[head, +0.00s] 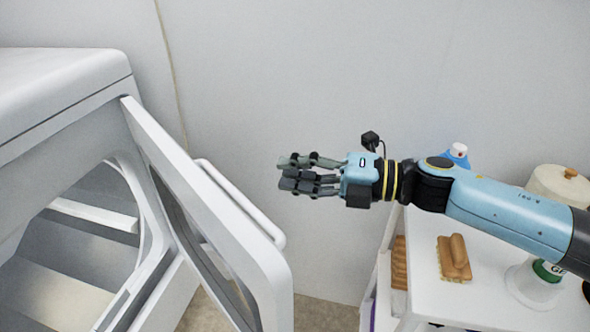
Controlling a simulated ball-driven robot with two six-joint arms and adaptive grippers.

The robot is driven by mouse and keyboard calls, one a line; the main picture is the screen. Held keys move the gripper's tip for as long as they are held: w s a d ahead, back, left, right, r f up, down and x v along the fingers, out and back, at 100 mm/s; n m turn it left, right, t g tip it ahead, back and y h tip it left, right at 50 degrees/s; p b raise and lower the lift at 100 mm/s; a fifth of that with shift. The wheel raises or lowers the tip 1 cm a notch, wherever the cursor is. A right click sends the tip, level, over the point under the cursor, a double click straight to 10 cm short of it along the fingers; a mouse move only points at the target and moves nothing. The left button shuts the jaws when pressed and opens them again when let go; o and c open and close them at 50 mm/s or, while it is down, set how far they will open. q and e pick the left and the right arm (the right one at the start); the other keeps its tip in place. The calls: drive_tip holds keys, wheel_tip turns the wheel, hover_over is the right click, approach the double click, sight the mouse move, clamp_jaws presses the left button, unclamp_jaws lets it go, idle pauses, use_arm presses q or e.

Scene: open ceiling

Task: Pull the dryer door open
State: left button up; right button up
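The white dryer (60,85) stands at the left with its round opening and grey drum (75,240) showing. Its door (215,225) is swung out from the body, with a clear gap between door and opening. A white bar handle (245,205) runs along the door's outer face. My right gripper (284,171) is to the right of the handle, apart from it, with its fingers pointing left toward the door. Its fingers stand apart with nothing between them. My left gripper is not in view.
A white shelf unit (480,300) stands at the right under my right arm. On it are a wooden brush (454,258), a blue bottle with a white cap (458,152), a white container with green label (533,285) and a cream lidded jar (560,184).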

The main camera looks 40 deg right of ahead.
drive_tip(key=f+v, duration=0.1)
drive_tip(key=v, duration=1.1)
drive_tip(key=shift+r, duration=0.45)
drive_tip(key=shift+c, duration=0.2)
